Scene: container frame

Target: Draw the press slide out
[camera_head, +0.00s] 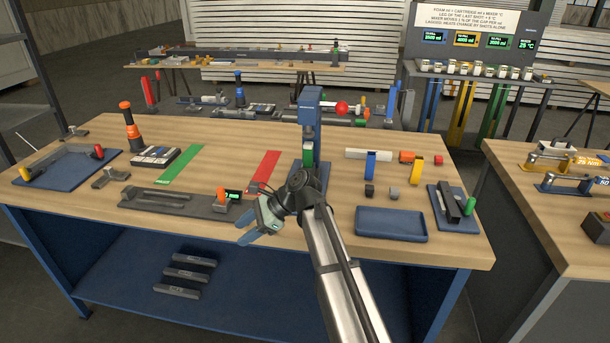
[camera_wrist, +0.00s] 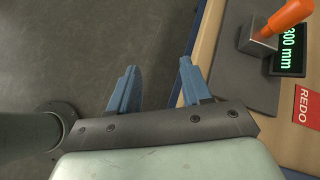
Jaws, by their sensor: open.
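The blue press (camera_head: 311,112) stands upright near the back middle of the bench, with a red ball knob (camera_head: 342,108) at its right. A green piece (camera_head: 308,153) shows low in its column; I cannot tell whether this is the slide. My wrist hides part of the press base. My gripper (camera_head: 258,230) is at the bench's front edge, in front of the press and apart from it. In the wrist view, its two blue fingers (camera_wrist: 158,68) are spread and empty over the floor.
The measuring fixture (camera_head: 180,203) with an orange handle (camera_wrist: 285,14) and green display (camera_wrist: 290,50) lies left of my gripper. A red mat (camera_head: 264,172) lies behind. A blue tray (camera_head: 391,224) and a blue-based clamp (camera_head: 452,208) are at the right.

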